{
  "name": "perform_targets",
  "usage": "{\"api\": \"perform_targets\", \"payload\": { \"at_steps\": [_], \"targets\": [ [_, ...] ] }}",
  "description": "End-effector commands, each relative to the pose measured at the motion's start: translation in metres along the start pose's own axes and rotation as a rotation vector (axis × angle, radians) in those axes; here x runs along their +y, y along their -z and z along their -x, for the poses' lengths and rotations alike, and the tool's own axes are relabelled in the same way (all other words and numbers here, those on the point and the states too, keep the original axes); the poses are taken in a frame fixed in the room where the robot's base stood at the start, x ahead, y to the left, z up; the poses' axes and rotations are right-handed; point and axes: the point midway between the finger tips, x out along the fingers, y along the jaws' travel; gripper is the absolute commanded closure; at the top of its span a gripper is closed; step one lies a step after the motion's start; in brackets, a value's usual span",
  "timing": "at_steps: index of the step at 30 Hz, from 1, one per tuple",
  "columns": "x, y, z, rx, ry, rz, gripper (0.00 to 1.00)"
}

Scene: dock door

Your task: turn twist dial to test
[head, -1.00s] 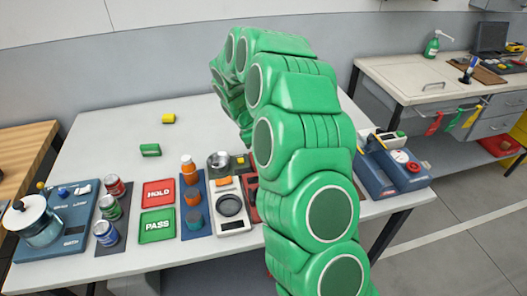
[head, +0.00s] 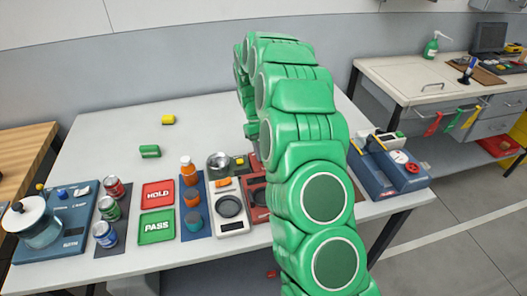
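My green arm rises through the middle of the head view and bends over the table; its end is hidden behind its own links, so my gripper does not show. A red device (head: 257,199) is partly hidden behind my arm. I cannot tell for certain which part is the twist dial.
The back of the table (head: 215,118) is mostly clear.

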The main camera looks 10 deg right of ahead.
Motion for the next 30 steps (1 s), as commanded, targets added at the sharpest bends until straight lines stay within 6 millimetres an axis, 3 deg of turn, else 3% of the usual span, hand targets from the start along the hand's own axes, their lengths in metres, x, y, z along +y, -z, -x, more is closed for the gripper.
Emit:
{"api": "perform_targets", "payload": {
  "at_steps": [12,27,28,30],
  "targets": [
    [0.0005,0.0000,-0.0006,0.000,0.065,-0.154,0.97],
    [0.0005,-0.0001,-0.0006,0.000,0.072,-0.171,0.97],
    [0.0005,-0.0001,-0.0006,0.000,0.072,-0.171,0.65],
    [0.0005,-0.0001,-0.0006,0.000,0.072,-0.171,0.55]
  ]
}}
